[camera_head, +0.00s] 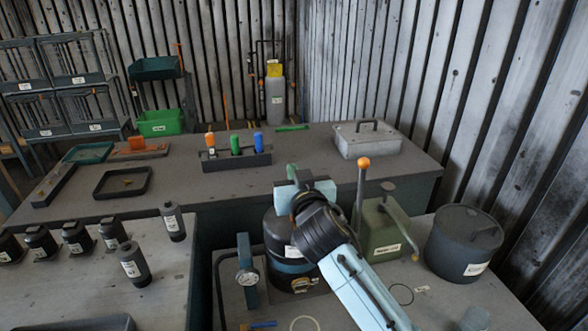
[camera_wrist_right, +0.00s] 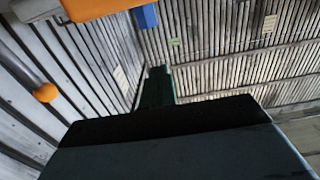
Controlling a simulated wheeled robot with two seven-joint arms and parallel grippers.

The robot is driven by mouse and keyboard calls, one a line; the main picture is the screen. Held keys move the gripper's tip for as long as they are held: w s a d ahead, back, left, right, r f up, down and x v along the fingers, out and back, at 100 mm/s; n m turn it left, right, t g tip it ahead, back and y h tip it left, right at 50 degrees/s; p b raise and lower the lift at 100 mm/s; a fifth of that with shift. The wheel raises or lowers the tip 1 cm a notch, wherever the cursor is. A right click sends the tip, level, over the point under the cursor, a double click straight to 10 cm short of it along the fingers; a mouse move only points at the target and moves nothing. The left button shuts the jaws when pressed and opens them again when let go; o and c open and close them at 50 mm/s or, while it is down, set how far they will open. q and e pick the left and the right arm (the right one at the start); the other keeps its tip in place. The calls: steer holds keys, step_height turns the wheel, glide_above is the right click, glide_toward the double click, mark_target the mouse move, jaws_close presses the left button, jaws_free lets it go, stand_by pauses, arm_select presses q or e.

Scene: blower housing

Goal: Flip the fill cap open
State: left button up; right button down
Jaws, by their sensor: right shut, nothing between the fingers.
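My right gripper (camera_head: 292,190) is over the top of a dark drum (camera_head: 283,232) with a blue band, on the near right bench. My black wrist and pale blue forearm cover much of the drum's top and right side. The gripper is shut with nothing in it; I cannot tell whether it touches the drum. I cannot make out a fill cap; it may be hidden behind my arm. In the right wrist view a large dark block (camera_wrist_right: 180,140) fills the lower part, and I cannot tell what it is. My left gripper is not in view.
Close right of my wrist stand a green box (camera_head: 383,235) and a lever with an orange knob (camera_head: 363,163). A dark lidded pot (camera_head: 463,242) is further right. A gauge (camera_head: 247,276) on a blue post stands left. The far bench (camera_head: 230,190) has bare space.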

steer(key=s+d+f, duration=0.1)
steer(key=s+f, duration=0.2)
steer(key=s, duration=0.5)
steer(key=shift+f+b, duration=0.15)
steer(key=shift+b, duration=0.2)
steer(key=shift+d, duration=0.1)
